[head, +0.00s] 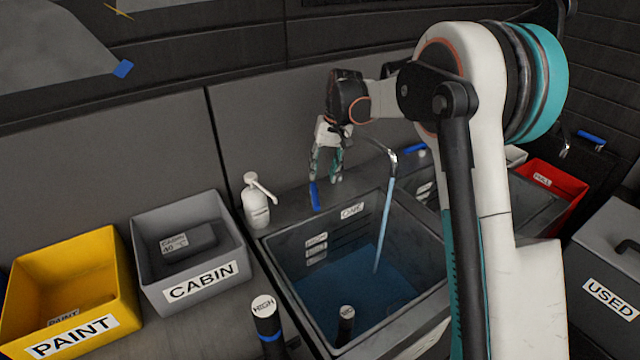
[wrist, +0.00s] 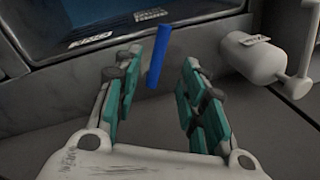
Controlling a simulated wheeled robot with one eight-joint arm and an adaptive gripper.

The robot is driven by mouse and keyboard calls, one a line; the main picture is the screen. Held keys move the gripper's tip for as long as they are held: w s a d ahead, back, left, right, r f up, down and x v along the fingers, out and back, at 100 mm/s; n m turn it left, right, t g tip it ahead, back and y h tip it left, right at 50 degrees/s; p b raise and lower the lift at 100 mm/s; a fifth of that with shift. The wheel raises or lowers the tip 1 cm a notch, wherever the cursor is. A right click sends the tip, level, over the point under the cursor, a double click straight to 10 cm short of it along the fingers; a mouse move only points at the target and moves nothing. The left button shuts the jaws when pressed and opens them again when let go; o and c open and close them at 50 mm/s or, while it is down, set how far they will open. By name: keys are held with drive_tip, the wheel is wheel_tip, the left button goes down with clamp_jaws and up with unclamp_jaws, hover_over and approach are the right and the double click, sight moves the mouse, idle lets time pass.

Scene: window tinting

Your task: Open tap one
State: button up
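The tap's blue lever (head: 314,196) stands on the back rim of the sink (head: 290,262), left of the curved metal spout (head: 391,156). A pale blue stream of water (head: 384,222) runs from the spout into the basin, which holds blue water (head: 375,290). A label on the sink's back wall (head: 352,211) seems to read "ONE". My gripper (head: 325,177) is just above the lever, pointing down. In the wrist view my gripper (wrist: 157,68) is open and empty, and the blue lever (wrist: 159,55) shows between and beyond its fingertips. I cannot tell whether they touch.
A white pump bottle (head: 256,205) stands left of the lever, close to my gripper. A grey CABIN bin (head: 150,235) and a yellow PAINT bin (head: 112,265) are further left. Another blue lever (head: 415,149) is at right.

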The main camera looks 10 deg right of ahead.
drive_tip(key=shift+d+r, duration=0.2)
drive_tip(key=shift+r, duration=1.05)
drive_tip(key=s+d+r+t+h, duration=0.15)
drive_tip(key=s+r, duration=0.35)
drive_tip(key=s, duration=0.5)
drive_tip(key=s+d+r+t+y, duration=0.1)
drive_tip(key=s+d+r+t, duration=0.1)
drive_tip(key=s+r, duration=0.55)
drive_tip(key=s+d+f+t+h, duration=0.1)
drive_tip(key=s+f+t, duration=0.1)
drive_tip(key=s, duration=0.8)
drive_tip(key=s+d+f+t+b, duration=0.1)
drive_tip(key=s+f, duration=0.4)
drive_tip(key=s, duration=0.5)
drive_tip(key=shift+s+d+f+t+h+b, duration=0.15)
drive_tip(key=shift+d+f+t+h+b, duration=0.2)
drive_tip(key=shift+d, duration=0.1)
